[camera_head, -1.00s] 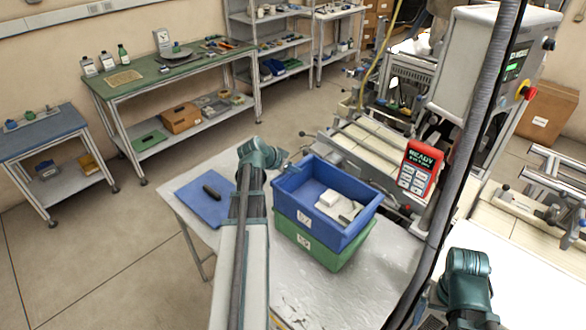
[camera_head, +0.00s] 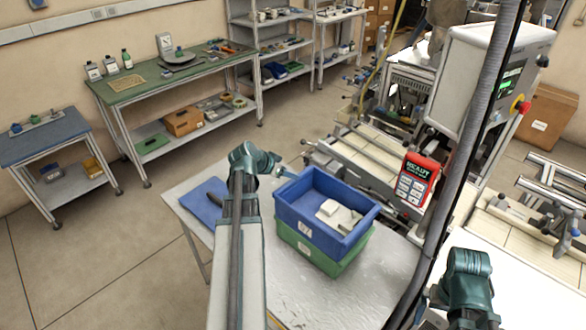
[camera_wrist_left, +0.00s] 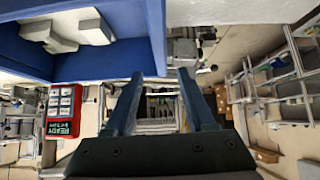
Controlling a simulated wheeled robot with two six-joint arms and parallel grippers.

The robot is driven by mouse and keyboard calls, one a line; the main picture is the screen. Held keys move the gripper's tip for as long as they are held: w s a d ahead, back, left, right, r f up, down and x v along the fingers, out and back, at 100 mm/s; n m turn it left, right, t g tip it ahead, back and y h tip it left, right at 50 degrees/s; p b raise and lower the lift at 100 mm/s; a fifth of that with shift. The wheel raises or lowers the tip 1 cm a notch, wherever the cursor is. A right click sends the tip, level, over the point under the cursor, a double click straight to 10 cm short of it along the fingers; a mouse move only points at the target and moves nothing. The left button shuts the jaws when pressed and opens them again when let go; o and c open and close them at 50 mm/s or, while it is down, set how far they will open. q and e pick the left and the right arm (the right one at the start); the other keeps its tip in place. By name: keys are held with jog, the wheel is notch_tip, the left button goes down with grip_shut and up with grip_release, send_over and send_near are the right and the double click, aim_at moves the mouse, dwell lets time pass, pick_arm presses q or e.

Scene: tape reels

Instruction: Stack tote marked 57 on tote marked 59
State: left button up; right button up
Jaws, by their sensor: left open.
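The blue tote (camera_head: 303,211) sits upright on the green tote (camera_head: 308,252) on the metal table. Each has a small white label on its front side, too small to read surely. White pieces (camera_head: 338,215) lie inside the blue tote. My left gripper (camera_head: 280,168) is at the blue tote's far left corner, partly hidden behind my wrist in the head view. In the left wrist view, its two fingers (camera_wrist_left: 165,100) are apart with nothing between them, and the blue tote's wall (camera_wrist_left: 155,35) is beside them, clear of the fingers. My right arm shows at bottom right, its gripper hidden.
A blue mat (camera_head: 200,204) with a dark object lies on the metal table (camera_head: 290,295), left of the totes, partly behind my arm. A conveyor (camera_head: 362,155) lies behind. The front tabletop is clear.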

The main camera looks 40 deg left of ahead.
pick_arm(q)
jog(key=p+v, duration=0.3)
jog(key=v, duration=0.4)
jog(key=shift+p, duration=0.35)
jog(key=w+d+f+m+g+h, duration=0.1)
jog(key=w+d+f+g+h, duration=0.15)
jog(key=d, duration=1.05)
jog(key=s+d+f+g+y, duration=0.1)
jog(key=s+d+g, duration=0.1)
jog(key=d, duration=0.8)
jog(key=s+d+f+m+g+y, duration=0.1)
jog(key=s+d, duration=0.4)
jog(key=d, duration=0.6)
jog(key=s+d+f+g+y, duration=0.1)
jog(key=s+d+g+y, duration=0.1)
jog(key=d, duration=0.9)
jog(key=shift+s+f+m+g, duration=0.4)
jog(key=shift+s+g, duration=0.45)
jog(key=shift+y, duration=0.25)
